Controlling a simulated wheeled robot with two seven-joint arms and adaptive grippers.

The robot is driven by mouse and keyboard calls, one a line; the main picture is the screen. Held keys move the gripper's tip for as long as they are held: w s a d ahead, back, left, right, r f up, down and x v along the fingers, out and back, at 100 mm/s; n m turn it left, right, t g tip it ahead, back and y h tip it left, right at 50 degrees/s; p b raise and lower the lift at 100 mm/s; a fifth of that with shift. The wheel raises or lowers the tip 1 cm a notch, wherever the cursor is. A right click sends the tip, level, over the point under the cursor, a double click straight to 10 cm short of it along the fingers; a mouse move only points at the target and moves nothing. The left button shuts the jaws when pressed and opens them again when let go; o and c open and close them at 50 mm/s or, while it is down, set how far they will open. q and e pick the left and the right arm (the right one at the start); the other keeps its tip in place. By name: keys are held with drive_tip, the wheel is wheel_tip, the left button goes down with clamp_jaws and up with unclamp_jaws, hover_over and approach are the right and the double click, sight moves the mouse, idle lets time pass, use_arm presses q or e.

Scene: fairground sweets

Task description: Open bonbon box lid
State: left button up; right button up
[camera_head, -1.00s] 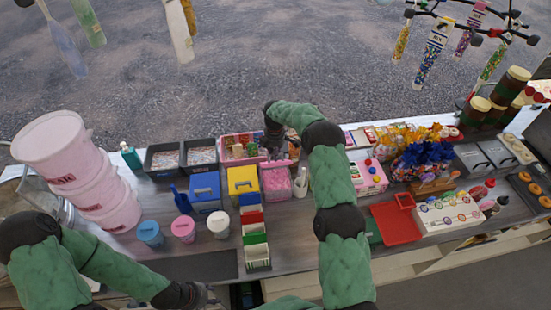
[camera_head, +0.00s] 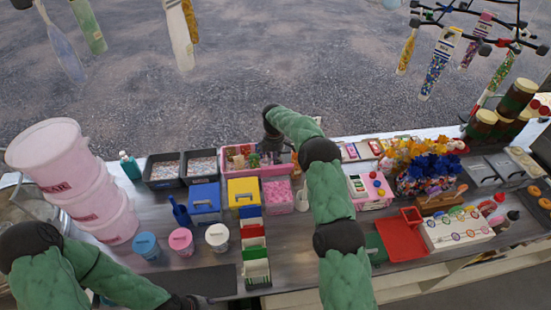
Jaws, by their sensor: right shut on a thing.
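A box of pink bonbons (camera_head: 277,196) stands mid-counter in a row of boxes, its pink contents showing from above. To its left are a box with a yellow lid (camera_head: 243,187) and a box with a blue lid (camera_head: 206,194), both shut. My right gripper (camera_head: 273,154) reaches down just behind the bonbon box, by the pink tray. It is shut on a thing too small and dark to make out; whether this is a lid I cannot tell. My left gripper (camera_head: 188,303) is low at the bottom edge, largely cut off; its fingers are unclear.
A pink tray (camera_head: 229,164) and dark bins (camera_head: 162,171) stand behind the boxes. Lidded cups (camera_head: 181,241) and a colored rack (camera_head: 256,272) stand in front. Pink buckets (camera_head: 60,165) stand left; a red dustpan (camera_head: 401,238) lies right. Bare counter shows right of the rack.

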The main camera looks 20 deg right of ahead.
drive_tip(key=shift+w+f+b, duration=0.6)
drive_tip(key=shift+w, duration=0.25)
drive_tip(key=shift+c, duration=0.2)
drive_tip(key=shift+w+f+b, duration=0.1)
drive_tip(key=shift+w+b, duration=0.2)
drive_tip(key=shift+w, duration=0.15)
drive_tip(key=shift+c, duration=0.2)
drive_tip(key=shift+w+d+f, duration=0.15)
drive_tip(key=shift+w+d, duration=0.1)
drive_tip(key=shift+w, duration=0.1)
drive_tip(key=shift+c, duration=0.2)
drive_tip(key=o, duration=0.6)
drive_tip(key=shift+o, duration=0.3)
drive_tip(key=shift+d, duration=0.15)
drive_tip(key=shift+r, duration=0.25)
